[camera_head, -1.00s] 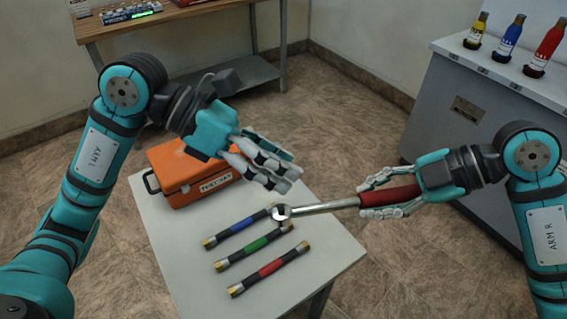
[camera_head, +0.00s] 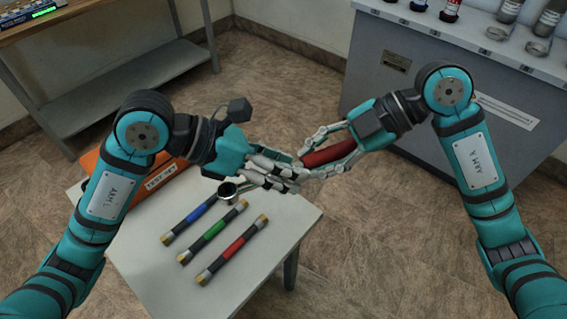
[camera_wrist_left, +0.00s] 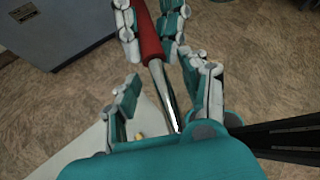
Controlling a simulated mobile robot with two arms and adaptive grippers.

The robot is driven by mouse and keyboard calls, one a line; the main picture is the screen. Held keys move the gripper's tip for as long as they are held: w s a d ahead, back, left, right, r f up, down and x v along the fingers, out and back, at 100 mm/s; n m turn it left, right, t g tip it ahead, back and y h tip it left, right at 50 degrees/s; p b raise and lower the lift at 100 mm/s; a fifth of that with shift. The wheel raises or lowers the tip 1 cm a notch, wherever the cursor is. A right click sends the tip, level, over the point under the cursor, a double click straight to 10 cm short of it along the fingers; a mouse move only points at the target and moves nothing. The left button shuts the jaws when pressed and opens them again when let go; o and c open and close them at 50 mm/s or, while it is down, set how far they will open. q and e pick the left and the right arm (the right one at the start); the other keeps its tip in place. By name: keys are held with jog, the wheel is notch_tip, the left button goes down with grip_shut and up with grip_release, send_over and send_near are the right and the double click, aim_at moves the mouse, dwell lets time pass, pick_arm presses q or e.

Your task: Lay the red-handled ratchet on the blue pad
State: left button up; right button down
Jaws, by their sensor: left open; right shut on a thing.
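The red-handled ratchet (camera_head: 327,154) is held by its red handle in my right gripper (camera_head: 328,150), which is shut on it. In the left wrist view the ratchet's shaft (camera_wrist_left: 161,88) runs between the left gripper's open fingers (camera_wrist_left: 165,100), with the red handle (camera_wrist_left: 147,35) beyond. I see no blue pad in these views.
A light table (camera_head: 235,283) carries blue, green and red banded rods (camera_head: 188,219) and an orange case (camera_head: 165,172), partly hidden by my left arm. A grey cabinet (camera_head: 395,90) with bottles stands at the back right. A metal shelf bench (camera_head: 130,90) stands at the back left.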

pick_arm(q)
grip_shut()
dwell(0.3)
pick_arm(e)
jog(key=c, duration=1)
grip_release()
